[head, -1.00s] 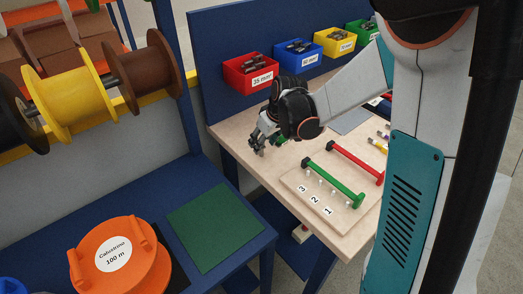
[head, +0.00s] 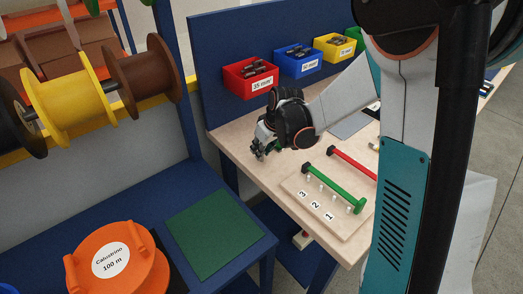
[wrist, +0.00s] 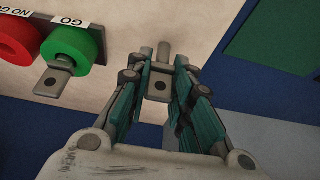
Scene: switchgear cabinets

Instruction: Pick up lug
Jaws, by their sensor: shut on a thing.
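The lug (wrist: 160,84) is a small grey metal piece with a flat, holed palm and a narrower barrel. In the wrist view it sits between the two teal-padded fingers of my gripper (wrist: 161,90), which is shut on it. In the head view my gripper (head: 260,154) is at the left front edge of the wooden bench (head: 240,150). The lug cannot be made out there.
In the wrist view, a green GO piece (wrist: 75,46) and a red NO GO piece (wrist: 15,40) lie left of my gripper. A board with a green bar (head: 335,188) and a red bar (head: 350,162) lies right. Red (head: 250,78), blue (head: 298,60) and yellow (head: 334,46) bins stand behind.

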